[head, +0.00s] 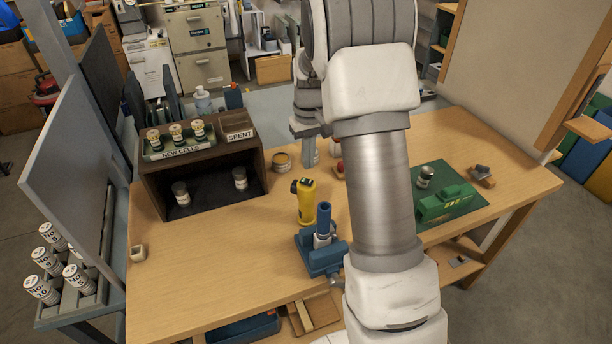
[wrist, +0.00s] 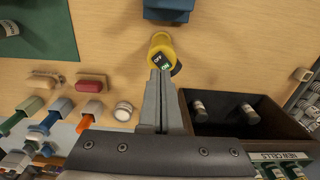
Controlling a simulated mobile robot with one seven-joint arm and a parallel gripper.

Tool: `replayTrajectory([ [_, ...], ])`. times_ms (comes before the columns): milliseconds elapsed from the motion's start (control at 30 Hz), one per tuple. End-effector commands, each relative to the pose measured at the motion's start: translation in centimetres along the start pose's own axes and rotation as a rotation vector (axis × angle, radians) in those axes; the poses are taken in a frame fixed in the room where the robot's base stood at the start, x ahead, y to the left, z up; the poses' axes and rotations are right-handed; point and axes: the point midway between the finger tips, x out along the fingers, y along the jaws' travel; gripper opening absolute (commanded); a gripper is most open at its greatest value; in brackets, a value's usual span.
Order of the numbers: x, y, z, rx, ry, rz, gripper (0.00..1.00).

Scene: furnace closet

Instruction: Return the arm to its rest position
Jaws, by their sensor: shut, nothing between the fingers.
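My arm (head: 380,190) rises through the middle of the head view and bends over the workbench. My gripper (head: 310,162) points down above the bench, behind the yellow device in the head view and partly hidden by my arm. In the wrist view my gripper (wrist: 160,76) has its fingers together with nothing between them. The yellow device (head: 306,203), with a black ON/OFF top, stands upright on the bench. In the wrist view the yellow device (wrist: 158,43) shows just beyond the fingertips; I cannot tell the exact gap.
A dark box (head: 148,178) with cells on top and two inside stands at the left. A blue stand (head: 322,262) is at the front. A green mat (head: 478,210) holds a green case (head: 445,203) and a cell. Tools (wrist: 62,108) lie beside my gripper. The front left bench is mostly clear.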

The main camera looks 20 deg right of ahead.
Motion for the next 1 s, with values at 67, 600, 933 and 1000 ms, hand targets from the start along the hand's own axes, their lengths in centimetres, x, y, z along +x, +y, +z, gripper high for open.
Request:
replayTrajectory([
  [67, -1.0, 0.0, 0.0, 0.000, 0.001, 0.000, 0.00],
  [600, -1.8, 0.0, 0.0, 0.000, 0.000, 0.000, 0.00],
  [933, -4.8, -1.1, 1.3, 0.001, 0.040, 0.000, 0.00],
  [1000, -6.4, -1.7, 2.2, 0.002, 0.062, 0.000, 0.00],
])
